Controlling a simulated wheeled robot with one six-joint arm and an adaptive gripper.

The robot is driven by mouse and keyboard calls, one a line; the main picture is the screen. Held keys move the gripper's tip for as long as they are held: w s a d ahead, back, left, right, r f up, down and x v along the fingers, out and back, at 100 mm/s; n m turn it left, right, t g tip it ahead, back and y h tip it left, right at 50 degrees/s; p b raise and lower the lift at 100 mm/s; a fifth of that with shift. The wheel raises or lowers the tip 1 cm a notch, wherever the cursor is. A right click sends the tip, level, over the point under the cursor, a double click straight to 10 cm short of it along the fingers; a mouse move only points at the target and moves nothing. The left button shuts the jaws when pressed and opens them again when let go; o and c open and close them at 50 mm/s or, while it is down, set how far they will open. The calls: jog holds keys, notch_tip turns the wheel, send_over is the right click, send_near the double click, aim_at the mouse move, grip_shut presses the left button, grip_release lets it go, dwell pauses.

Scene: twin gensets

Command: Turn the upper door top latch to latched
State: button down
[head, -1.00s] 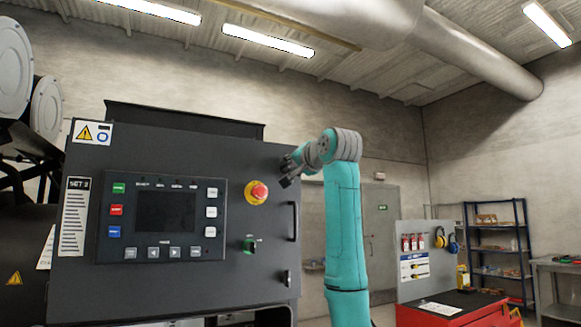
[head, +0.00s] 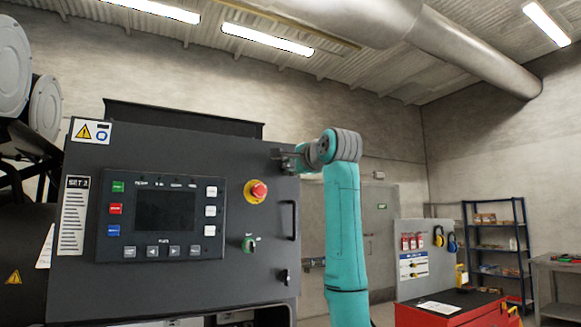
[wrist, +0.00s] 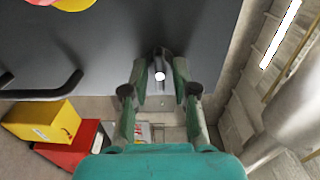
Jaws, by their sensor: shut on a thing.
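The upper door (head: 230,165) is the dark grey panel marked SET 2 with a screen and buttons. Its top latch (wrist: 161,54) is a small dark piece near the door's upper right corner. In the wrist view my gripper (wrist: 160,78) has its two fingers on either side of the latch, shut on it. A bright white spot shows between the fingers. In the head view my gripper (head: 284,160) is at the door's right edge and mostly hides the latch, so I cannot tell its angle there. The bottom latch (head: 284,276) is dark and lower on the same edge.
A red emergency stop (head: 258,191) on a yellow ring and a green switch (head: 248,244) sit left of my gripper. A black door handle (head: 295,220) stands out below it. A red cabinet (head: 455,312) and blue shelves (head: 497,240) are farther right.

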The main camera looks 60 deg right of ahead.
jog(key=shift+m, duration=0.3)
jog(key=c, duration=0.9)
grip_release()
jog(key=shift+s, duration=0.1)
jog(key=v, duration=1.1)
jog(key=shift+s+a, duration=0.2)
jog(key=shift+s, duration=0.15)
